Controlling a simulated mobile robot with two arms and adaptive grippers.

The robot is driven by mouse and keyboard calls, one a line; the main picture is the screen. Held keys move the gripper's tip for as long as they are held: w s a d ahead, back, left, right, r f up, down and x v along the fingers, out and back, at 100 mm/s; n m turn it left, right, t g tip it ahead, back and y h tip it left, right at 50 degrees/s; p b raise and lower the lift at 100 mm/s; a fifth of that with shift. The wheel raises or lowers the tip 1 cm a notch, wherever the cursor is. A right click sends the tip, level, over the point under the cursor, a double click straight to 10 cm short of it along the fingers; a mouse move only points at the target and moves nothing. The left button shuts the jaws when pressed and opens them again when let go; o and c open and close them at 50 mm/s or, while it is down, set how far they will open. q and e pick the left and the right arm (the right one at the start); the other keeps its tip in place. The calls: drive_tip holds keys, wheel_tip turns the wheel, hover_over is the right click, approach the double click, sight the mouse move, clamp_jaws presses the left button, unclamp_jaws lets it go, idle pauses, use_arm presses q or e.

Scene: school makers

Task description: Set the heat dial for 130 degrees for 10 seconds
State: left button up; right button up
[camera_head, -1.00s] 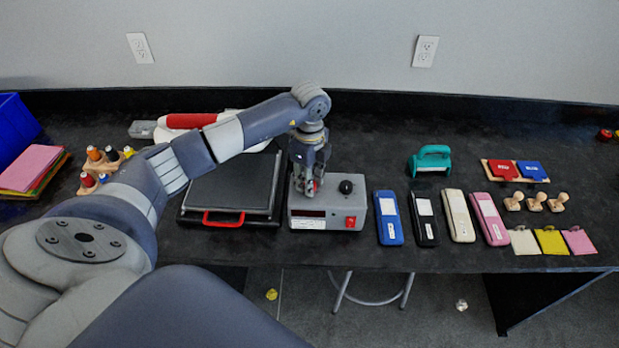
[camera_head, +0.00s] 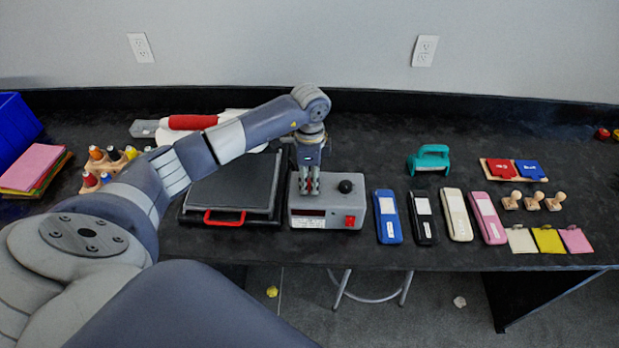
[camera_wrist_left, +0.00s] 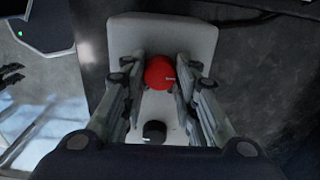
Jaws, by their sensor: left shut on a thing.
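A grey control box (camera_head: 327,222) stands on the black table, with a small display and a red switch (camera_head: 350,221) on its front. A black knob (camera_head: 345,187) sits on its top right and also shows in the left wrist view (camera_wrist_left: 154,131). A red dial (camera_wrist_left: 160,73) is on the box top in the left wrist view. My left gripper (camera_head: 311,192) points straight down over the box's left side. Its fingers are shut on the red dial, one on each side. In the head view the fingers mostly hide the dial. The display reading is too small to tell. My right gripper is out of view.
A black heat press plate with a red handle (camera_head: 224,217) lies left of the box. Blue (camera_head: 388,228), black, cream and pink cases stand to its right. A teal punch (camera_head: 429,159) is behind them. Bottles in a wooden rack (camera_head: 107,160) stand at the left.

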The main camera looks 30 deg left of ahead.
sight(309, 183)
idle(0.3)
use_arm(q)
drive_tip(key=o, duration=1.1)
wheel_tip(309, 183, up, 12)
